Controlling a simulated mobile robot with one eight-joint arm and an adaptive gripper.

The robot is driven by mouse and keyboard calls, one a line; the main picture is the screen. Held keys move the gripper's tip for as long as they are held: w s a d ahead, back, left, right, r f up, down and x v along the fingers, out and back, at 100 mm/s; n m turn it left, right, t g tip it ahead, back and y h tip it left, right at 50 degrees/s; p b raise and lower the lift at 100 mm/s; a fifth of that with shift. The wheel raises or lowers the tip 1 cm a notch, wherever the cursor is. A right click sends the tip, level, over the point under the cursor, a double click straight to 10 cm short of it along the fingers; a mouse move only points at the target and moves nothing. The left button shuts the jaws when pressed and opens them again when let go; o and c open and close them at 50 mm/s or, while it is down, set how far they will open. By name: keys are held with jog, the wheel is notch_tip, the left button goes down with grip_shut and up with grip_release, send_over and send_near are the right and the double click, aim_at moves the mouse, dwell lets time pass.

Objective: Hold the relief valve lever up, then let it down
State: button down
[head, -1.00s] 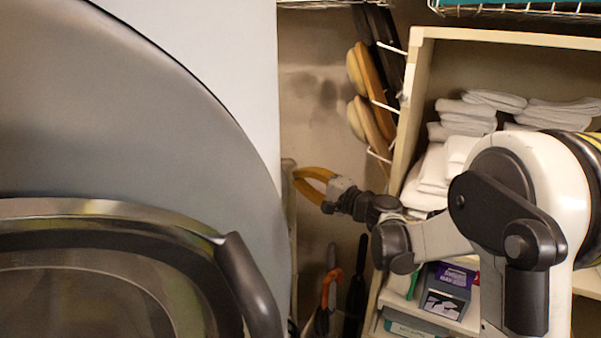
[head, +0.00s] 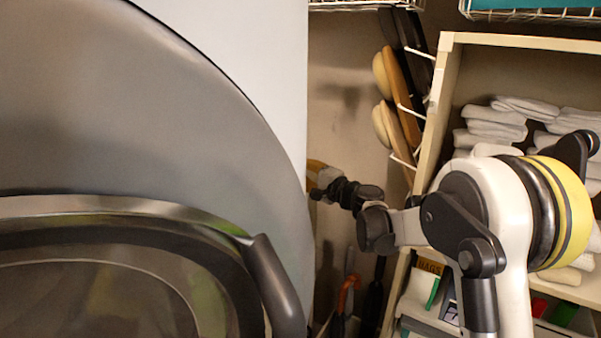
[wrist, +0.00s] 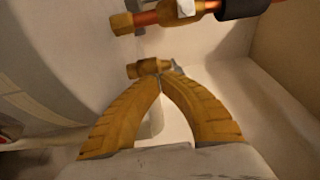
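In the wrist view a small brass relief valve (wrist: 147,69) lies just past my fingertips. A short grey lever (wrist: 178,67) shows at its right end. My gripper (wrist: 160,84) has its two yellow fingers curved together, with the tips meeting right below the valve and lever. I see nothing clearly held between them, and I cannot tell whether the tips touch the lever. In the head view my gripper (head: 316,166) is partly hidden behind the edge of the large machine, and the valve is not visible there.
A brass and copper pipe fitting (wrist: 165,16) runs above the valve. The large grey round-fronted machine (head: 150,120) fills the left of the head view. A shelf (head: 445,110) with white towels (head: 497,122) stands right. Brushes (head: 397,95) hang on the wall between.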

jog(key=shift+a+r, duration=0.1)
dwell(0.3)
jog(key=shift+w+a+r+p, duration=0.2)
jog(key=shift+r+p, duration=0.35)
jog(key=shift+r, duration=0.35)
jog(key=shift+w+a+r+p, duration=0.1)
jog(key=shift+w+r+p, duration=0.1)
jog(key=shift+r+p, duration=0.5)
jog(key=shift+w+a+r+p, duration=0.2)
jog(key=shift+r+p, duration=0.15)
jog(key=shift+r, duration=0.75)
jog(key=shift+f, duration=0.1)
jog(key=shift+s+d+f+b, duration=0.25)
jog(key=shift+f+b, duration=0.4)
jog(key=shift+f, duration=0.1)
jog(key=shift+s+d+f+b, duration=0.25)
jog(key=shift+f+b, duration=0.35)
jog(key=shift+f, duration=0.15)
jog(key=shift+s+d+f+b, duration=0.2)
jog(key=shift+s+f+b, duration=0.05)
jog(key=shift+f+b, duration=0.45)
jog(key=v, duration=1)
jog(key=shift+b, duration=0.45)
